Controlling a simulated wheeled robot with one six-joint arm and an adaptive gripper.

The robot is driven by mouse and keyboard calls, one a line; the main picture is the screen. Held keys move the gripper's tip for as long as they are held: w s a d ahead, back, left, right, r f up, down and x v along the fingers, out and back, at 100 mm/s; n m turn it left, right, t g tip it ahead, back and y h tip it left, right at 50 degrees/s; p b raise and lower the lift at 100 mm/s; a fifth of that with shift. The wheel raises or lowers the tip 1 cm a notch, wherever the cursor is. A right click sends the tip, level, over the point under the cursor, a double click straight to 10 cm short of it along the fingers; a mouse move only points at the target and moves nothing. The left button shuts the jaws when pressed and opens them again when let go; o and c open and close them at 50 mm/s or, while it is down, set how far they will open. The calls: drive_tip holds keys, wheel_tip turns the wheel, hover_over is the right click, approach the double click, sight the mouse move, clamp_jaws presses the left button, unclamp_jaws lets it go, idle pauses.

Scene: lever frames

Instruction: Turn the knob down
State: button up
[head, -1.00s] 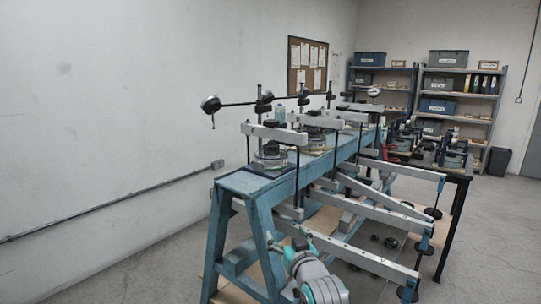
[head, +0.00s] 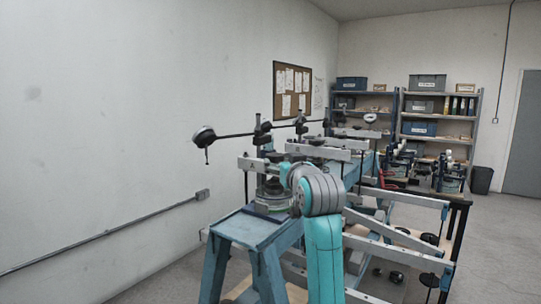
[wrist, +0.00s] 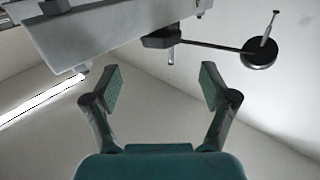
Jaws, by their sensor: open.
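A dark round knob (head: 204,136) sits at the left end of a thin black rod (head: 232,134) above the blue bench, with a short pin hanging below it. What looks like the same knob (wrist: 258,55) shows at the upper right of the wrist view, its pin pointing up. The rod runs left from it to a dark clamp (wrist: 162,39). My gripper (wrist: 156,84) is open and empty, its two green-padded fingers spread apart. The knob is up and to the right of the fingers, not between them. In the head view my arm hides my gripper.
A blue bench (head: 248,230) carries grey lever beams (head: 318,151) and upright posts close to my arm. Longer beams (head: 385,244) stick out to the right with dark round ends. A grey beam (wrist: 100,30) crosses the upper left of the wrist view.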

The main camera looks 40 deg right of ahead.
sight(277, 157)
drive_tip(key=x, duration=1)
drive_tip(key=c, duration=1.2)
drive_tip(key=shift+o, duration=0.2)
